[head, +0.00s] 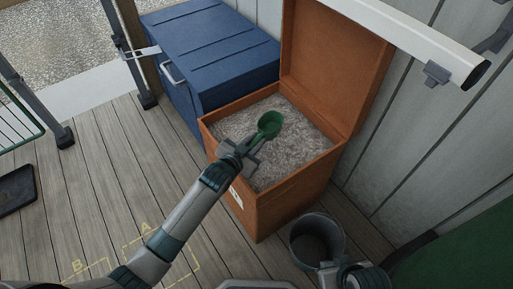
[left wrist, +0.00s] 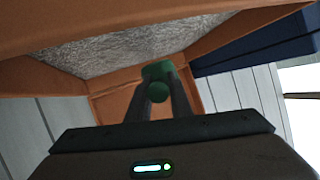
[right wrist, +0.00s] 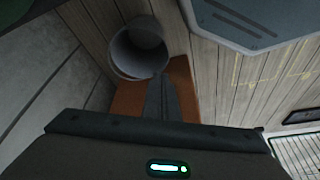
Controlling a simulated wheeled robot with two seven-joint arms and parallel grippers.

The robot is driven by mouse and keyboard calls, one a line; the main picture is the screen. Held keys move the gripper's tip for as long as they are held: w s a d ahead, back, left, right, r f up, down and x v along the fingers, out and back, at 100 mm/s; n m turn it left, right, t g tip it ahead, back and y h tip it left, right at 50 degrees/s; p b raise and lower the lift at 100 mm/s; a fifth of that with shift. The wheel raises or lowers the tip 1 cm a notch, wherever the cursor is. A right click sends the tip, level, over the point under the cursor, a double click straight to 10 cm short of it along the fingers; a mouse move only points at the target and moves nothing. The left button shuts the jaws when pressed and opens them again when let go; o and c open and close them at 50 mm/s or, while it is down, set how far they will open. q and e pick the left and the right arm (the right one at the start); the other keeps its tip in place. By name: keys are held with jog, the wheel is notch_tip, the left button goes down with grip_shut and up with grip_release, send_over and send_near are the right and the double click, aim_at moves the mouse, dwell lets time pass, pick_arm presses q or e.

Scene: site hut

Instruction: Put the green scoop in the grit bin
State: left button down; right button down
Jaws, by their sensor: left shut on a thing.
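The green scoop (head: 268,123) is over the grit inside the open orange grit bin (head: 277,208). My left gripper (head: 246,153) is shut on the scoop's handle, above the bin's near side. In the left wrist view the scoop's green handle (left wrist: 157,88) shows between the two fingers, with the bin's orange wall (left wrist: 75,76) and the grit beyond. I cannot tell whether the scoop's bowl touches the grit. My right gripper (right wrist: 164,90) is shut with nothing between its fingers, near the bin's front and the bucket.
A grey bucket (head: 318,242) stands on the planks right of the bin. A blue chest (head: 215,55) is close on the bin's left. The bin's raised lid (head: 335,65) leans at the back, with a white pipe (head: 410,35) above.

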pick_arm(q)
jog(key=shift+w+d+f, duration=0.1)
jog(key=shift+w+f, duration=0.2)
jog(key=shift+w, duration=0.25)
pick_arm(e)
jog(key=shift+a, duration=0.1)
pick_arm(q)
jog(key=shift+f, duration=0.35)
notch_tip(320, 180, down, 2)
jog(key=shift+f+b, duration=0.1)
jog(key=shift+b, duration=0.25)
jog(key=shift+f, duration=0.55)
pick_arm(e)
jog(key=shift+w+a+t+y, duration=0.2)
jog(key=shift+a+t+y, duration=0.1)
jog(key=shift+a+t, duration=0.3)
